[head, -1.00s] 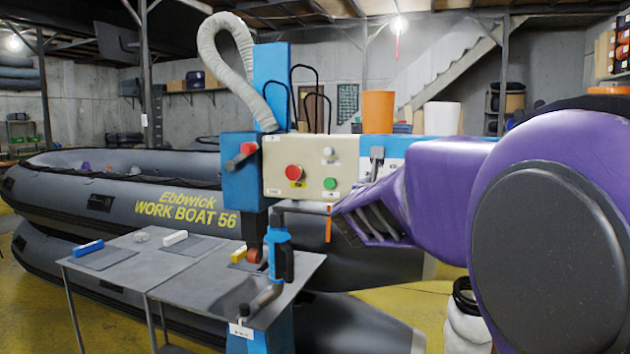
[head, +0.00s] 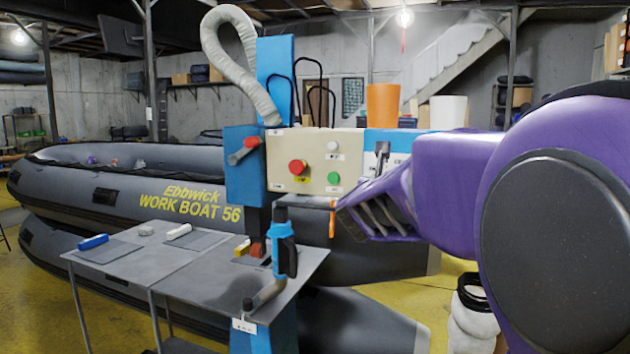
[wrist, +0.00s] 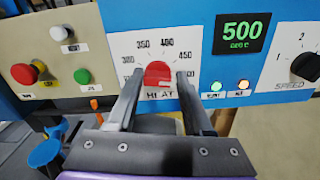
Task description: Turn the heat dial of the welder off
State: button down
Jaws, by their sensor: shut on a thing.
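The welder's heat dial (wrist: 158,75) is a red knob on a white scale plate marked 350, 400, 450 in the wrist view. My gripper (wrist: 159,84) is shut on the dial, one finger on each side. The dial's pointer is too unclear to read. The display (wrist: 241,31) beside it shows 500 in green. In the head view my gripper (head: 382,158) is at the welder's blue and white panel (head: 395,142), and the dial is hidden there.
A speed dial (wrist: 304,67) is to the right of the heat dial. A cream box (head: 315,160) with red, green and white buttons is to its left. A blue hot-air torch (head: 283,245) hangs below, beside a grey table (head: 190,275). A grey boat (head: 120,180) stands behind.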

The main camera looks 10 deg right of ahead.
jog(key=shift+n, duration=0.4)
jog(key=m+p, duration=0.3)
jog(key=m, duration=0.8)
jog(key=m+p, duration=0.3)
jog(key=m, duration=0.8)
jog(key=f+m+p, duration=0.1)
jog(key=m+p, duration=0.2)
jog(key=m, duration=0.8)
jog(key=shift+w+a, duration=0.15)
dwell(0.4)
dwell(0.5)
